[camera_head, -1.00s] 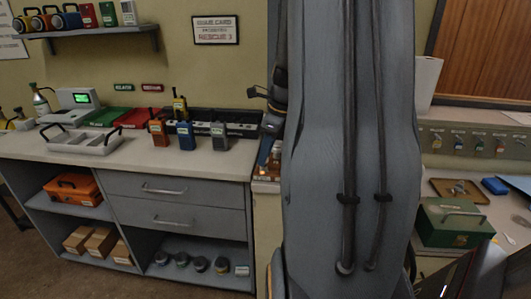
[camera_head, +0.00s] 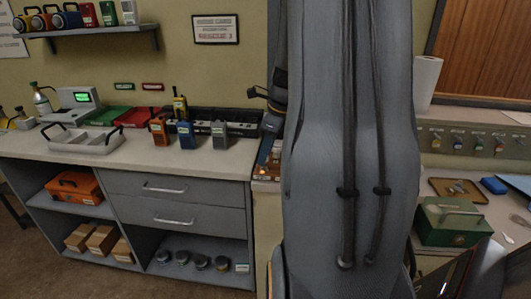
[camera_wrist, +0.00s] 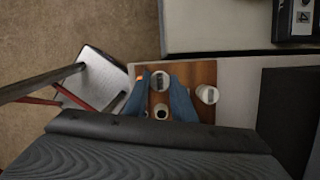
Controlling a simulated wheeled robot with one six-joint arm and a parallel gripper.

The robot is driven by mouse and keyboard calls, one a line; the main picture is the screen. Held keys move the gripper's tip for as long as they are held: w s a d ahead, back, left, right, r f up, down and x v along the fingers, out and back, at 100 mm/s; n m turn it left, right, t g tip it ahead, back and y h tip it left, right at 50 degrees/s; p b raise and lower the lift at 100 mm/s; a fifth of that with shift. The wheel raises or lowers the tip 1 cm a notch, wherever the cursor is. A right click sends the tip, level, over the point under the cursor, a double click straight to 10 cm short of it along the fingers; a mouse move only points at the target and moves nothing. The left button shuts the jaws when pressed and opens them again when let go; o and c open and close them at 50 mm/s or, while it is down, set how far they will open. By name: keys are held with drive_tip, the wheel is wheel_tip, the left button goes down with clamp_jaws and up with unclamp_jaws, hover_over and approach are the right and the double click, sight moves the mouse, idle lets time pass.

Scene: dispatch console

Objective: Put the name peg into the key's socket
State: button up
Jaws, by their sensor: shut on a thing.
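In the wrist view, the two blue fingers of my gripper (camera_wrist: 160,84) reach over a brown wooden board (camera_wrist: 205,74). A small pale round piece (camera_wrist: 160,82) with a grey middle sits between the fingertips, and the gripper is shut on it. I take it for the name peg, though no name is readable. A second pale round piece with a dark centre (camera_wrist: 161,112) shows below it between the fingers. A white round piece (camera_wrist: 207,94) is apart on the right of the board. I cannot tell which is the key's socket. My arm hides most of this place in the head view.
In the head view, several handheld radios (camera_head: 187,135) stand on the left counter by a grey tray (camera_head: 110,142). A green metal box (camera_head: 452,222) is on the right bench. A dark device (camera_wrist: 297,20) is at the wrist view's top right.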

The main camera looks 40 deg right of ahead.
drive_tip(key=shift+f, duration=0.5)
idle(0.3)
drive_tip(key=shift+f+p, duration=0.1)
drive_tip(key=shift+p, duration=0.45)
idle(0.8)
drive_tip(key=o, duration=1.1)
drive_tip(key=p+v, duration=0.6)
drive_tip(key=shift+s, duration=0.1)
idle(0.5)
